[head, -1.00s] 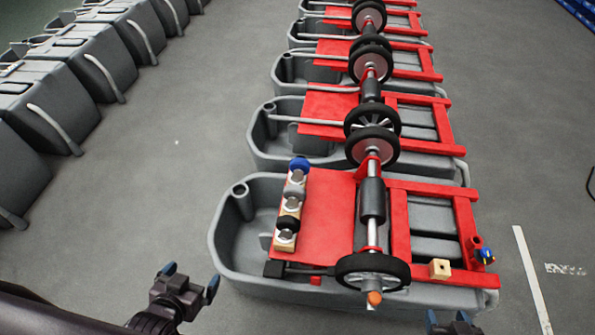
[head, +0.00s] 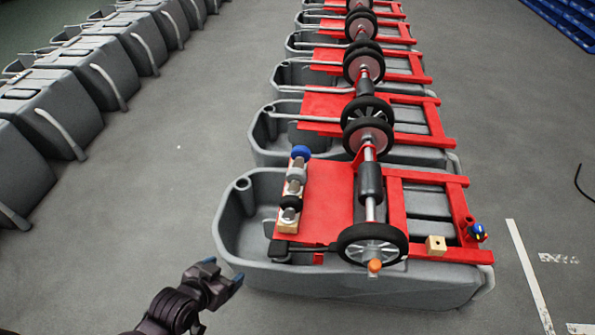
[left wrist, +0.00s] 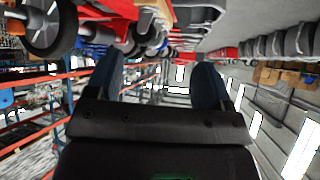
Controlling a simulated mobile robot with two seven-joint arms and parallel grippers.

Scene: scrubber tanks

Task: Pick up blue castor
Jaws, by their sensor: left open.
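The blue castor (head: 301,152) is at the far end of a row of castors on a wooden strip (head: 282,226), which lies along the left edge of a red plate (head: 327,200) on the nearest grey tank (head: 228,222). A grey castor (head: 294,174) and a black castor (head: 290,202) follow it toward me. My left gripper (head: 223,271) is open and empty, off the tank's near left corner, well short of the blue castor. Its two blue fingertips also show apart in the left wrist view (left wrist: 158,82). My right gripper is out of view.
A black wheel (head: 372,246) on an axle stands at the tank's near side. A wooden block (head: 436,245) and a small blue-and-yellow part (head: 477,232) sit on the red frame. More tanks run behind. Clear floor (head: 165,190) lies left of the tank.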

